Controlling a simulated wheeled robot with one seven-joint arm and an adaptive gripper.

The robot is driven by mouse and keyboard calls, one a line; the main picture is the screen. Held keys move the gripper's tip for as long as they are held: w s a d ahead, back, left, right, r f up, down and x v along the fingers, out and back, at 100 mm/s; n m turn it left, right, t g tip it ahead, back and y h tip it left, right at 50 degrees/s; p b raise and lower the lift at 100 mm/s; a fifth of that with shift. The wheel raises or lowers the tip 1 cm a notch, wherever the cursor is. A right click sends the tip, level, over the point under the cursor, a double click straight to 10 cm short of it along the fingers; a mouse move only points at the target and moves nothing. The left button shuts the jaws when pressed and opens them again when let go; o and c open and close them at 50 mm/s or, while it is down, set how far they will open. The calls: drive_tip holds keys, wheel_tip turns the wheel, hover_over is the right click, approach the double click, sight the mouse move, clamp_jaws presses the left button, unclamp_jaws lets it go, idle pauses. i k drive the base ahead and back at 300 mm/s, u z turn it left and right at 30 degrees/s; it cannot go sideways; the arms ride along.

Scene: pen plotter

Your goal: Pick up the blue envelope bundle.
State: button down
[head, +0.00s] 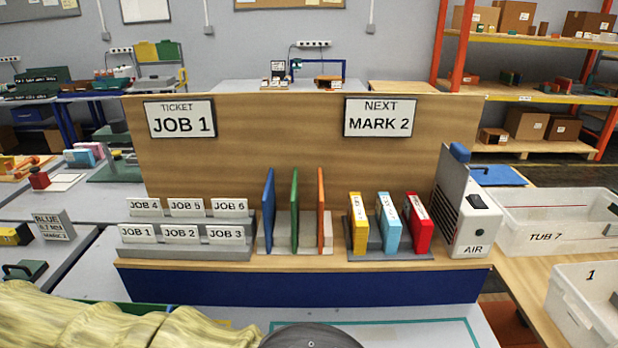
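A light blue bundle (389,222) with a white label stands upright in a low grey rack (400,253) on the wooden shelf. It is between a yellow bundle (358,222) on its left and a red bundle (417,222) on its right, with small gaps between them. A thin darker blue upright board (268,210) stands further left, beside a green one (294,210) and an orange one (320,208). My gripper does not show in this view. Nothing is seen touching the light blue bundle.
A white AIR box (470,215) stands right of the rack. A wooden back panel (280,130) rises behind, with signs "JOB 1" and "MARK 2". Job cards (180,233) stand at left. White tubs (550,215) are at right. Pale yellow ribbed material (90,320) fills the lower left.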

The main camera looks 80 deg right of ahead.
sight(389, 225)
drive_tip(key=u, duration=1.3)
drive_tip(key=i, duration=0.75)
drive_tip(key=z, duration=4.85)
drive_tip(key=i, duration=0.5)
drive_tip(key=z, duration=1.25)
drive_tip(key=k, duration=0.25)
